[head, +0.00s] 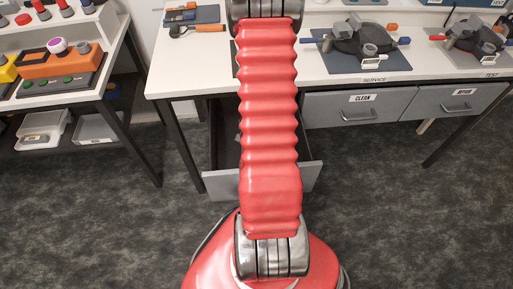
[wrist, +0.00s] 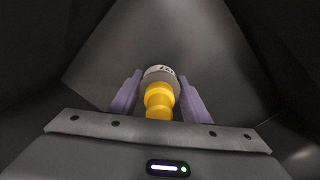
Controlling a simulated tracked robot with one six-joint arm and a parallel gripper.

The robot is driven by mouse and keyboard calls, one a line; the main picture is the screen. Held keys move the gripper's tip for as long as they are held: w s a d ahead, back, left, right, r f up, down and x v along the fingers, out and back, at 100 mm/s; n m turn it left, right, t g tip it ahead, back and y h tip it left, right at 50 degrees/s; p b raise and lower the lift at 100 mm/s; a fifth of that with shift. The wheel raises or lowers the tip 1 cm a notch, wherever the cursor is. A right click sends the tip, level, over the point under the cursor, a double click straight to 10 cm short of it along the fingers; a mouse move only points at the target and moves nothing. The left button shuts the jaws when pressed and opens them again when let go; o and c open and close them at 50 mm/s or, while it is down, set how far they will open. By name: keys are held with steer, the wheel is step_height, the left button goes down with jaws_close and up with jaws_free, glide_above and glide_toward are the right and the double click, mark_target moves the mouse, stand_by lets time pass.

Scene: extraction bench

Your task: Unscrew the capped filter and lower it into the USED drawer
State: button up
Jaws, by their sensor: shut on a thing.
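The filter (wrist: 159,98) is in the wrist view, with a yellow stepped part towards me and a grey-white part with dark lettering at its far end. My gripper (wrist: 155,92) is shut on it, with one purple finger on each side. Dark grey drawer walls (wrist: 200,45) surround the filter and fingers. I cannot tell whether the filter touches the floor. In the head view an open drawer (head: 222,186) is pulled out below the bench; my red arm hides much of it, and no label shows on it. My gripper is hidden there.
The closed CLEAN drawer (head: 358,108) and another closed drawer (head: 458,105) are to the right under the bench. On the bench (head: 300,75) stand two round fixtures, one on a blue mat (head: 340,62). A side table (head: 55,105) with coloured parts stands left. The dark floor is clear.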

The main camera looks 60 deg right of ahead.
steer(key=shift+f, duration=0.15)
steer(key=o, duration=1.3)
steer(key=shift+c, duration=0.2)
steer(key=shift+r, duration=6.85)
